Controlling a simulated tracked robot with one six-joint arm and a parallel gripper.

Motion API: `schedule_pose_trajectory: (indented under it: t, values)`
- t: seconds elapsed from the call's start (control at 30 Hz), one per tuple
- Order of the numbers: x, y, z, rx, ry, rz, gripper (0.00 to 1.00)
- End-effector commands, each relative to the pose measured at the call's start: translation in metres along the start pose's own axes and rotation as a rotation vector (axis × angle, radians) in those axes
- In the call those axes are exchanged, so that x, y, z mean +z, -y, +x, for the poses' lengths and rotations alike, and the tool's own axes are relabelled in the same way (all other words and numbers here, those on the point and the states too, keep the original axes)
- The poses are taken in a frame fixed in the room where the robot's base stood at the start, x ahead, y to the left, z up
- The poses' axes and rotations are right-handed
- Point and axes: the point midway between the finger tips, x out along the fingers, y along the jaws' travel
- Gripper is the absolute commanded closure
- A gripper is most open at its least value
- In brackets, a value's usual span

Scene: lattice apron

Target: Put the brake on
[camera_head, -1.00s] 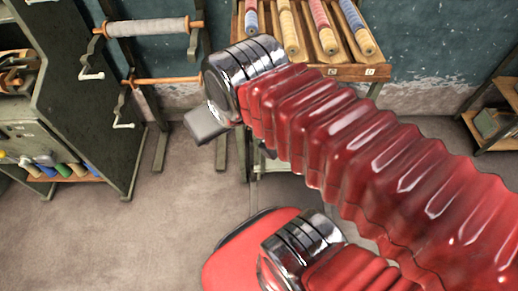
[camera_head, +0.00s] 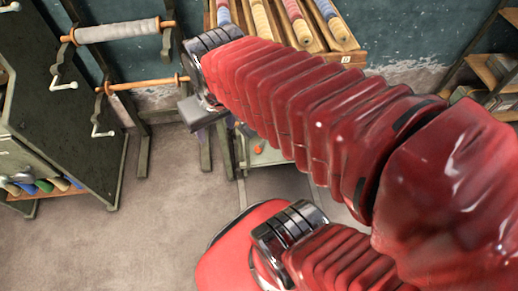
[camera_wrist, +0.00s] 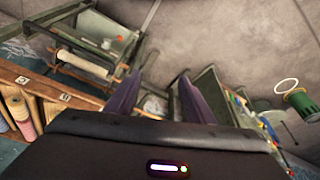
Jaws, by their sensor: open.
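No part is plainly marked as a brake, and I cannot tell which part it is. A small orange-red knob (camera_head: 258,148) sits on a pale green stand (camera_head: 270,158), partly hidden behind my arm; a red knob also shows at the top of the wrist view (camera_wrist: 120,38). White crank handles (camera_head: 65,84) hang on the roller frame at the left. My gripper (camera_wrist: 156,82) shows two purple fingers spread apart with nothing between them, in the air. In the head view its grey body is below the chrome wrist and its fingertips are mostly hidden.
A wrapped roller (camera_head: 125,30) and a bare wooden roller (camera_head: 142,84) stand by the wall. A rack of yarn bobbins (camera_head: 300,22) is behind my arm. A dark cabinet (camera_head: 70,105) is at left, a shelf (camera_head: 492,70) at right. The floor (camera_head: 120,240) at lower left is clear.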

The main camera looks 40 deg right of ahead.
Motion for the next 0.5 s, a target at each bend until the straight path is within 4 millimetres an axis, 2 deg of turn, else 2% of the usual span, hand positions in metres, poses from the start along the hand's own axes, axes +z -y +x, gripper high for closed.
schedule_pose_trajectory:
  t: [0.03,0.5]
  values:
    - [0.0,-0.009,0.01,0.011,0.033,0.025,0.51]
    - [0.001,-0.089,0.084,0.089,0.238,0.177,0.51]
